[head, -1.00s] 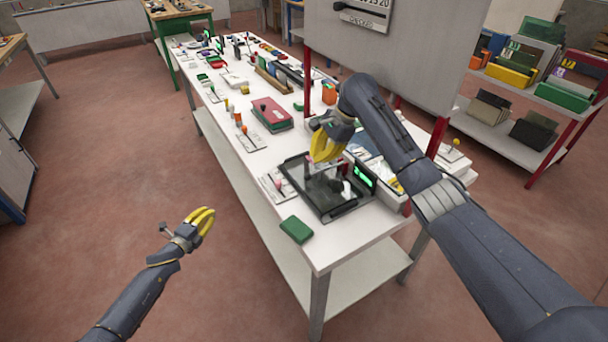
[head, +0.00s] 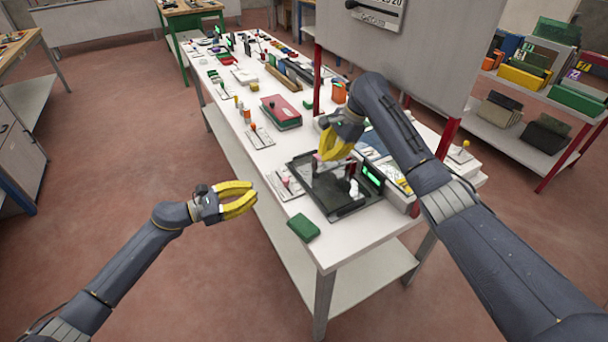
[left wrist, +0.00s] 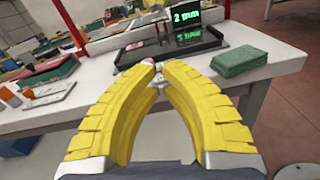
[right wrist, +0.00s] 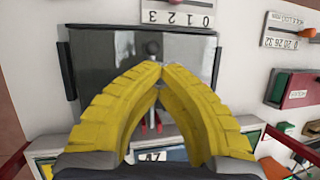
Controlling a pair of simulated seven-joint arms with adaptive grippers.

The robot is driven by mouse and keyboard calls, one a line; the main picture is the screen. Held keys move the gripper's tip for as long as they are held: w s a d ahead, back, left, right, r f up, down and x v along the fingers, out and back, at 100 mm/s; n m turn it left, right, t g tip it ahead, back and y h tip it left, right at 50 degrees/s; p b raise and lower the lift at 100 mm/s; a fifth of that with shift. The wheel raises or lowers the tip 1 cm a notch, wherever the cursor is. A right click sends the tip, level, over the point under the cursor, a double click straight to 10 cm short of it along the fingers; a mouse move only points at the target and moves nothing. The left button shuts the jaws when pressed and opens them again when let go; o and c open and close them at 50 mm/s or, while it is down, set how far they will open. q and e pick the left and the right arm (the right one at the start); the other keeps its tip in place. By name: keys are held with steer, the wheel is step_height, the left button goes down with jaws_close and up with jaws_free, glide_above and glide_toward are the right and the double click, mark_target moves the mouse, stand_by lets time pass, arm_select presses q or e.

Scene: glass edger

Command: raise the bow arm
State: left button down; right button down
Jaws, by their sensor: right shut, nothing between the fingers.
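A black flat tray-like unit (head: 335,208) with a lit green display (head: 372,174) stands near the table's front end. It also shows in the left wrist view (left wrist: 150,50), where the display reads "2 mm". A small dark upright with a pale piece is on it; I cannot tell for certain which part is the bow arm. My left gripper (head: 257,199) is slightly open and empty, left of the table.
A green block (head: 303,227) lies at the table's near corner. A card with a slider (head: 285,183) lies left of the unit. A red-topped box (head: 281,112) lies farther back. A grey panel (head: 405,60) on red posts rises behind my right arm.

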arm_select(q)
steer(key=x, duration=1.9)
steer(key=shift+w+r, duration=0.1)
steer(key=shift+w, duration=0.05)
steer(key=shift+w+d+r, duration=0.1)
steer(key=shift+w+d, duration=0.05)
steer(key=shift+d, duration=0.25)
arm_select(e)
steer(key=shift+a, duration=0.1)
steer(key=c, duration=2.2)
jaws_free()
steer(key=c, duration=1.3)
jaws_free()
